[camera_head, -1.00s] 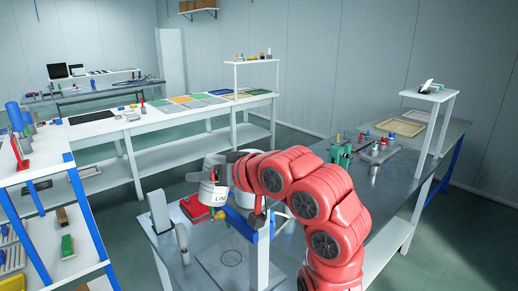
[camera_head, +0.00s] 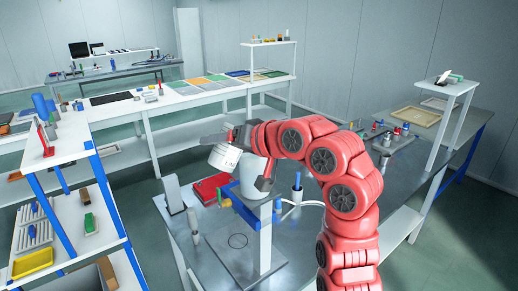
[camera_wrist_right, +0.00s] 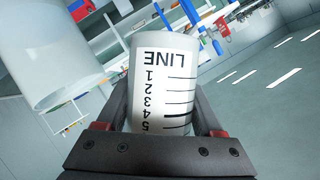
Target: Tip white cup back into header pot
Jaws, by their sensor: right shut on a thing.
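The white cup (camera_head: 225,158) has a "LINE" mark and a printed scale. My right gripper (camera_head: 232,138) is shut on it and holds it up, tilted, at the left of the header pot. In the right wrist view the cup (camera_wrist_right: 163,85) sits between the two fingers. The header pot (camera_head: 252,178) is a pale cylinder on top of a post, partly hidden by the gripper and arm. It also shows large at the upper left of the wrist view (camera_wrist_right: 45,60), apart from the cup there. The cup's contents are hidden. My left gripper is out of view.
The post (camera_head: 265,245) stands on a plate on the grey metal bench (camera_head: 310,250). A red box (camera_head: 210,188) and a grey upright block (camera_head: 173,194) stand left of the pot. A blue pen-like item in a holder (camera_head: 297,185) is right of it. A shelf rack is at far left.

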